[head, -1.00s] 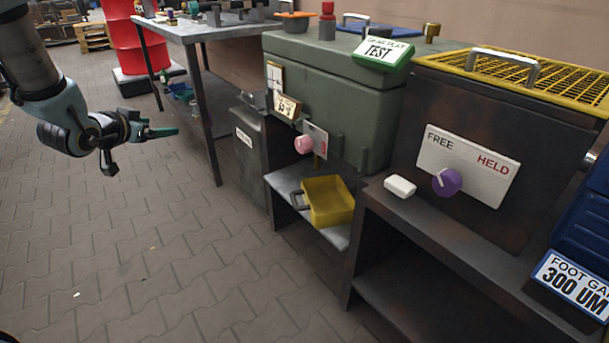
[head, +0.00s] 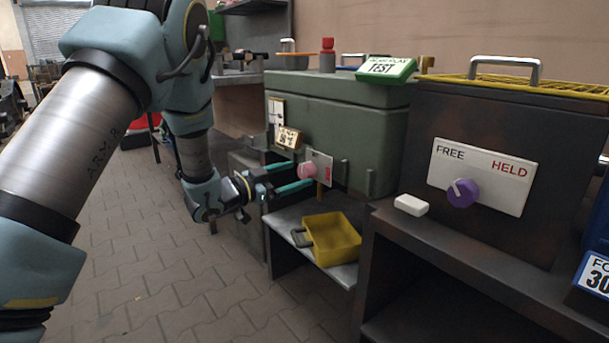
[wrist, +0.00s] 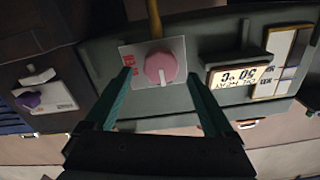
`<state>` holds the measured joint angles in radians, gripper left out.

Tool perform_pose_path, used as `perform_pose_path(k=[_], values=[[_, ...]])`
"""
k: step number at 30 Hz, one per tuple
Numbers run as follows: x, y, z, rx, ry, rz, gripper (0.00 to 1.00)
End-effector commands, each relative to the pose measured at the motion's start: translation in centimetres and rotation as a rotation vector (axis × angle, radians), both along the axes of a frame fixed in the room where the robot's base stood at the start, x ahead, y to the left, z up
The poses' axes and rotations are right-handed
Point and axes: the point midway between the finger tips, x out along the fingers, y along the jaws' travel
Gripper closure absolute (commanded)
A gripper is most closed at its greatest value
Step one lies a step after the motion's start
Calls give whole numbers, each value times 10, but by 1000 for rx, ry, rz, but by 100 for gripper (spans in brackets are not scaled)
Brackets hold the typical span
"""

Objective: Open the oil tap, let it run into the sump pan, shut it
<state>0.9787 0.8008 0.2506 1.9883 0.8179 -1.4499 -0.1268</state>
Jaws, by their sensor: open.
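The oil tap is a pink round knob (head: 308,170) on a white plate (head: 321,168) on the green tank's front. In the wrist view the knob (wrist: 160,68) has a pale pointer line running down the picture, and red lettering lies left of it. A brass-coloured spout (wrist: 153,20) shows beside the plate. The yellow sump pan (head: 333,238) sits on the low shelf below the tap and looks empty. My gripper (head: 302,173) is open, with its teal fingers reaching toward the knob. In the wrist view the knob appears between the fingertips, with gaps on both sides; contact is not visible.
A small gauge sign (head: 288,138) hangs close to the upper finger. Right of the tank stands a dark cabinet (head: 480,120) with a purple FREE/HELD knob (head: 462,193). A white block (head: 411,205) lies on its ledge. The paved floor at left is clear.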

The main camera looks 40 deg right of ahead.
Motion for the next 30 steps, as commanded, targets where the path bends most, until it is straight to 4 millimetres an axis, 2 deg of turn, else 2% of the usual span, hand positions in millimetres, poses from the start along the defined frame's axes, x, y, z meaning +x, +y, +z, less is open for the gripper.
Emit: perform_pose_path(k=[3, 7, 19, 30], values=[[-2, -19, -1, -1, -1, -2, 12], [-2, -31, -1, 1, 0, 0, 12], [-2, -37, 0, 1, 1, 1, 13], [-2, -37, 0, 1, 1, 1, 55]])
